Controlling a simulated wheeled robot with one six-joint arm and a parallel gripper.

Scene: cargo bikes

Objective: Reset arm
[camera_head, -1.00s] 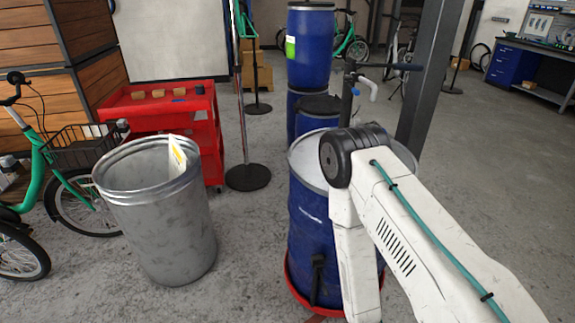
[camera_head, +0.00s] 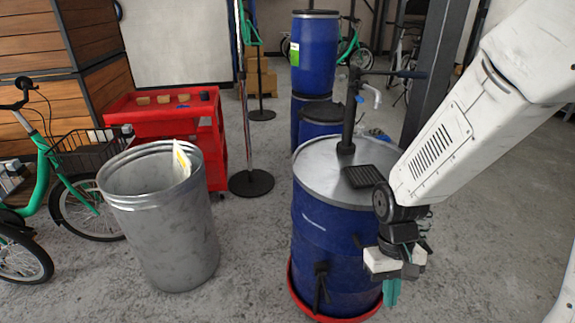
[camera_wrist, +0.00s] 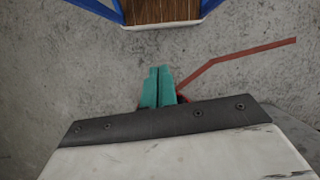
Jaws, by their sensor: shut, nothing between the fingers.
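My gripper (camera_head: 391,291) hangs down at the right in the head view, in front of the blue drum (camera_head: 325,233). Its teal fingers point at the floor. In the wrist view the two teal fingertips (camera_wrist: 158,84) lie side by side, closed together with nothing between them. My white arm comes in from the upper right and bends down to the wrist.
The blue drum stands on a red base (camera_head: 298,297) and has a pump (camera_head: 349,110) on its lid. A grey metal bin (camera_head: 165,225) with a yellow-white paper (camera_head: 181,160) stands left. Behind are a red cart (camera_head: 160,118), a stand base (camera_head: 251,183) and a green bike (camera_head: 43,180). Floor shows right.

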